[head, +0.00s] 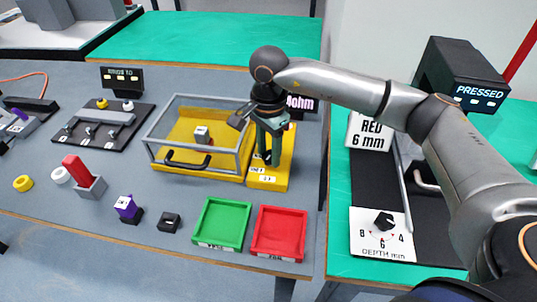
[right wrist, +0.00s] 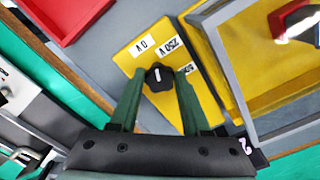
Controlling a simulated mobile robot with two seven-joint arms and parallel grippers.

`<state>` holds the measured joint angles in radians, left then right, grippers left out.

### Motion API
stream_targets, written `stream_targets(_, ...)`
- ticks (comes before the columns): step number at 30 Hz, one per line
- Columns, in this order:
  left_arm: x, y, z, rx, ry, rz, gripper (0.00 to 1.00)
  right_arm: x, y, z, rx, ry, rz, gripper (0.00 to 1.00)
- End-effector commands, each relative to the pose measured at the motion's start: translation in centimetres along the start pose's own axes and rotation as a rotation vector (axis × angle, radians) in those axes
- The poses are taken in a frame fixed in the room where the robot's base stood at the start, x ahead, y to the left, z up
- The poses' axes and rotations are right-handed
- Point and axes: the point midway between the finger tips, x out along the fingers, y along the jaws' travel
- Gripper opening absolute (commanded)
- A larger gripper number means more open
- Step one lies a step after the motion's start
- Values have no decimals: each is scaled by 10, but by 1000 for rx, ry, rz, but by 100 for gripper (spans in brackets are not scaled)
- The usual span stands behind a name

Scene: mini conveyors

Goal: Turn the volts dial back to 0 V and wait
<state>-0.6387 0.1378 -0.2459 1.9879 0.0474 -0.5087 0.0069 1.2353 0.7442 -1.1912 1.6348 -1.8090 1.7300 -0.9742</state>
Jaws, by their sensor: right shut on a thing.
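The volts dial (right wrist: 159,77) is a small black knob with a white mark on a yellow panel (right wrist: 133,62). In the right wrist view, white labels reading 0 V (right wrist: 142,46) and 250 V (right wrist: 169,46) sit beyond it, with a third label to the right. The white mark points roughly toward the labels; which one exactly is hard to tell. My right gripper (right wrist: 160,76) has its green fingers on either side of the knob, shut on it. My left gripper is out of view.
A grey-framed clear cover (head: 150,137) stands over a yellow bed left of the panel. A display ending in "ohm" (head: 303,103) is partly hidden behind my arm. Green (head: 221,202) and red (head: 280,210) trays lie in front. A press station (head: 460,75) reads PRESSED.

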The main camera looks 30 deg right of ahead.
Motion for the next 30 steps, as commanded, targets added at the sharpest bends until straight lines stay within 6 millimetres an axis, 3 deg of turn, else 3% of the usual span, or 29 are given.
stream_targets(15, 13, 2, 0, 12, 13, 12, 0, -1, 1, 1, -339, -3, -6, 0)
stream_targets(30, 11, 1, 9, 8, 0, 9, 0, -2, 1, 0, -402, -2, -6, 0)
